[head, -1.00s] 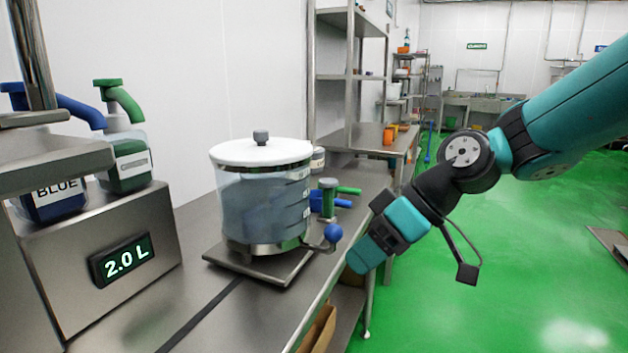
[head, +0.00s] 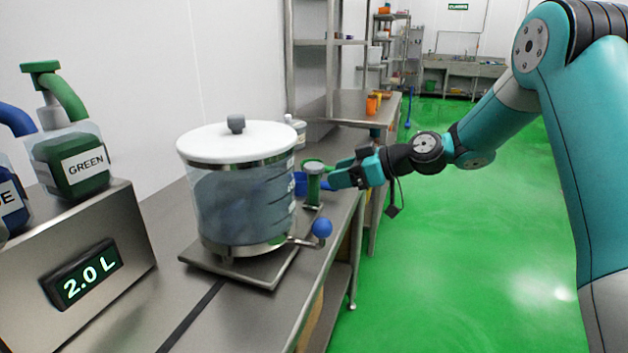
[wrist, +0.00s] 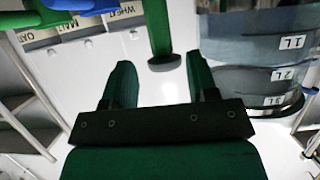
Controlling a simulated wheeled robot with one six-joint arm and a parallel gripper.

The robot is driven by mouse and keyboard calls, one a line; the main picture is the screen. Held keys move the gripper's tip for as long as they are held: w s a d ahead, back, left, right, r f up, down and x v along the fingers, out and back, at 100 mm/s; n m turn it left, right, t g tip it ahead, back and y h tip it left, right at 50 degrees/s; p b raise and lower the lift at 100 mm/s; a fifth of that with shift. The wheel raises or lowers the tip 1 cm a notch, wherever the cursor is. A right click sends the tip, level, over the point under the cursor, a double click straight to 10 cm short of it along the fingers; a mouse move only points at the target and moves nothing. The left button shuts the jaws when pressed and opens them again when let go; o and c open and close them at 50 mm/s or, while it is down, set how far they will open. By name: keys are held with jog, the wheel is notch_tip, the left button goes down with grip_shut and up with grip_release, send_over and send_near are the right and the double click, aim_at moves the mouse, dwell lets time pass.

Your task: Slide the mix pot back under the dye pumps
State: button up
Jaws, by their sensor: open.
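The mix pot (head: 240,200) is a clear, grey-tinted vessel with a white lid, standing upright on a flat metal plate (head: 272,270) on the bench. It stands apart from the dye pumps, to their right. The green pump (head: 75,165) and the partly cropped blue pump (head: 10,195) are at the left. A green upright post (head: 313,188) with a grey cap stands behind the pot's right side. My gripper (head: 338,180) is open beside the post. In the wrist view, the post (wrist: 158,30) lies just beyond my open fingertips (wrist: 160,72), with the pot (wrist: 255,55) to the right.
A lever with a blue ball (head: 322,228) sticks out at the pot's lower right. A metal housing (head: 120,215) reads 2.0 L. Blue and green handles (wrist: 65,5) and ingredient labels show in the wrist view. The green floor (head: 450,270) to the right is clear.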

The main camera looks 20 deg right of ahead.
aim_at(319, 179)
jog(key=x, duration=0.7)
jog(key=shift+s, duration=0.1)
grip_shut()
